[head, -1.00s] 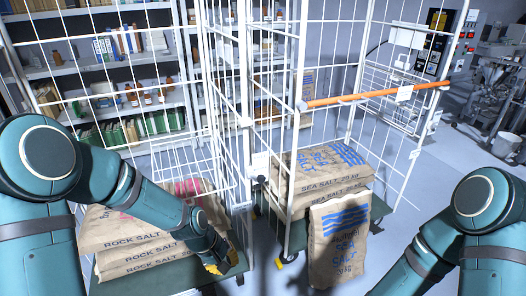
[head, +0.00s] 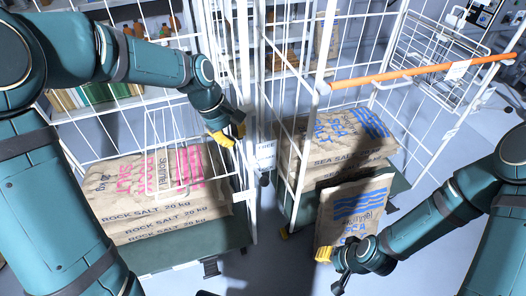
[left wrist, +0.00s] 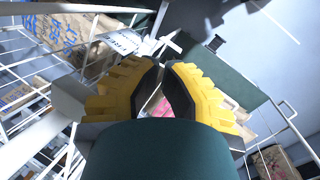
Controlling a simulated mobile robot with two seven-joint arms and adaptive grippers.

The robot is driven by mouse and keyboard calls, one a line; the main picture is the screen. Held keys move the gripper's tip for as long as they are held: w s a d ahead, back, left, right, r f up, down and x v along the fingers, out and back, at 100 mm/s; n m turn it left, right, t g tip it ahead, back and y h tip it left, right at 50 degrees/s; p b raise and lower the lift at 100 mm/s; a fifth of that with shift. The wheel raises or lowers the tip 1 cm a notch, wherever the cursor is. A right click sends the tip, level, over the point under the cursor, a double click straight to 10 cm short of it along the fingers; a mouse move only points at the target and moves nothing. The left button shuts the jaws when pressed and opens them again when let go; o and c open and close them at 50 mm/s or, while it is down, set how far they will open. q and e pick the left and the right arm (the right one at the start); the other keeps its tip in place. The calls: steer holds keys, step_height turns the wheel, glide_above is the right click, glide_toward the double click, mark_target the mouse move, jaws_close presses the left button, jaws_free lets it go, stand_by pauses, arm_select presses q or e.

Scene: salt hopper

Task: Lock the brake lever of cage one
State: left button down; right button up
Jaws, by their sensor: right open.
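Two wire cages stand side by side. I cannot tell which is cage one. The left cage (head: 247,205) holds rock salt sacks (head: 160,195); a dark foot lever (head: 210,267) sits at its front base edge. The right cage (head: 296,190) has a yellow lever (head: 284,233) low at its front corner. My left gripper (head: 222,140) hangs above the gap between the cages, near a white tag (head: 265,155); its yellow fingers (left wrist: 162,68) look closed and empty in the left wrist view. My right gripper (head: 330,270) is open, low in front of the right cage.
Sea salt sacks (head: 345,138) lie in the right cage, and another sack (head: 352,210) stands upright before it, close to my right gripper. An orange bar (head: 420,72) crosses the right cage. Shelves stand behind. Some floor (head: 265,270) is clear in front.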

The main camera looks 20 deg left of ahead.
arm_select(q)
steer(key=shift+r, duration=0.25)
steer(key=b, duration=0.2)
glide_toward(262, 176)
step_height(262, 176, down, 4)
steer(key=w+a, duration=0.1)
steer(key=w, duration=0.1)
steer(key=shift+s+d+f, duration=0.2)
steer(key=shift+d+f, duration=0.5)
steer(key=shift+d, duration=0.05)
steer(key=shift+s+d+f, duration=0.25)
steer(key=shift+d+f, duration=0.1)
steer(key=shift+d, duration=0.2)
